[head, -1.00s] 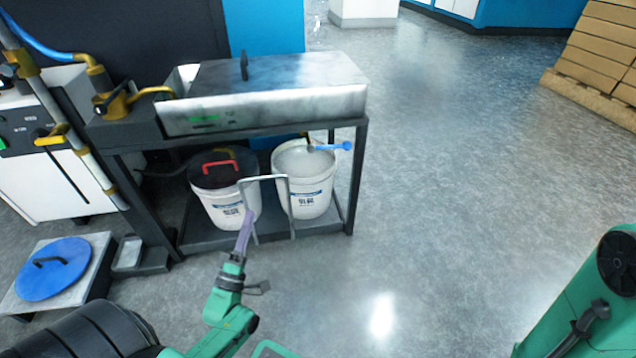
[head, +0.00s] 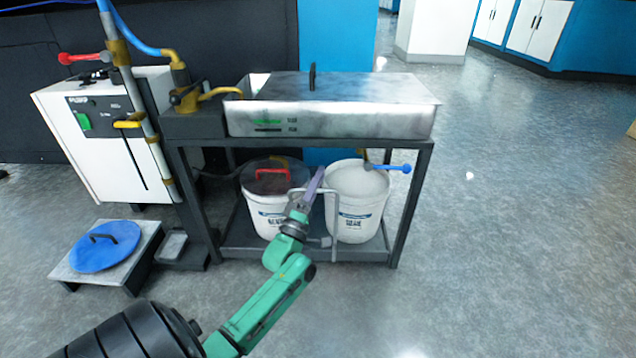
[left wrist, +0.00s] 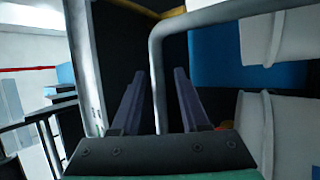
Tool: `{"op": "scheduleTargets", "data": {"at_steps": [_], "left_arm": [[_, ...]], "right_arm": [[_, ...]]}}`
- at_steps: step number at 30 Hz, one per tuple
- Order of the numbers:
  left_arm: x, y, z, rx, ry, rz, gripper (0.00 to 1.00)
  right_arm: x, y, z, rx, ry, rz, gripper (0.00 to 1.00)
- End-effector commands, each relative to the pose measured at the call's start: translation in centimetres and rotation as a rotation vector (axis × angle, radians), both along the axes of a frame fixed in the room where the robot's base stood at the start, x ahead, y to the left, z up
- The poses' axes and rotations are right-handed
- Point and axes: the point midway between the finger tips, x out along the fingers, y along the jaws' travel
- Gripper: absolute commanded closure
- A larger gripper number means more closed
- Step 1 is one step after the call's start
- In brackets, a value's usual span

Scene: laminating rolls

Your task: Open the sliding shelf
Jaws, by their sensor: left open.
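The sliding shelf (head: 305,252) is the low dark tray in the black metal stand, with two white buckets on it. Its grey U-shaped handle (head: 335,232) rises at the front edge. My left gripper (head: 317,183) is at the handle's top bar, in front of the buckets, with its fingers pointing up and away. In the left wrist view, the open dark purple fingers (left wrist: 157,85) stand on either side of the grey handle bar (left wrist: 156,60). Whether the bar is fully between the fingers in depth is hard to tell. My right gripper is out of view.
The lidded bucket (head: 268,218) and the open bucket (head: 356,215) stand behind the handle. A metal basin (head: 340,120) sits on top of the stand. The floor at right is clear.

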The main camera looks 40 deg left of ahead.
Motion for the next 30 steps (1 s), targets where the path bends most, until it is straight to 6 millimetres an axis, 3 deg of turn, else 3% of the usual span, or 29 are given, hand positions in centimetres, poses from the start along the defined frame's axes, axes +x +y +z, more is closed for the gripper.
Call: {"op": "scheduleTargets", "data": {"at_steps": [2,5,6,30], "left_arm": [[-0.01,0.00,0.00,0.000,0.000,0.000,0.55],[-0.03,0.00,-0.02,0.000,0.000,0.000,0.94],[-0.03,-0.02,-0.02,0.000,0.000,0.000,1.00],[-0.05,-0.04,-0.12,0.000,0.002,0.000,1.00]], "right_arm": [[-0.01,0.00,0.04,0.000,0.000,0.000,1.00],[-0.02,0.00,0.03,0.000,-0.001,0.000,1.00],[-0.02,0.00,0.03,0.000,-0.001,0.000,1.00],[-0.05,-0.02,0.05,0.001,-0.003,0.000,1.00]]}}
